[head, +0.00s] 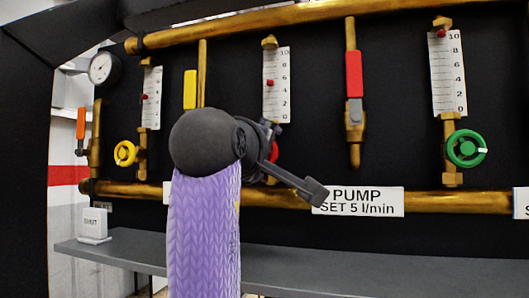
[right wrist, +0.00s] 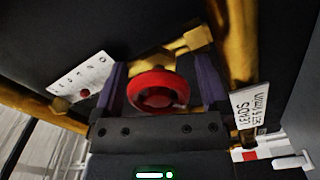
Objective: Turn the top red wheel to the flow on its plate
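The red wheel (right wrist: 158,92) sits on a brass valve, between the two fingers of my right gripper (right wrist: 163,76) in the right wrist view. The fingers stand apart on either side of it, with a narrow gap visible at the right. In the head view the wheel (head: 274,151) is mostly hidden behind my right arm and gripper. Its flow scale (head: 276,100) runs from 0 to 10, with a red bead (head: 270,83) a little above the middle. My left gripper is not in view.
A yellow wheel (head: 125,153) is to the left and a green wheel (head: 467,149) to the right. A red lever (head: 354,74) and yellow lever (head: 190,89) hang nearby. A PUMP plate (head: 358,201) is on the lower pipe. A grey shelf (head: 380,272) runs below.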

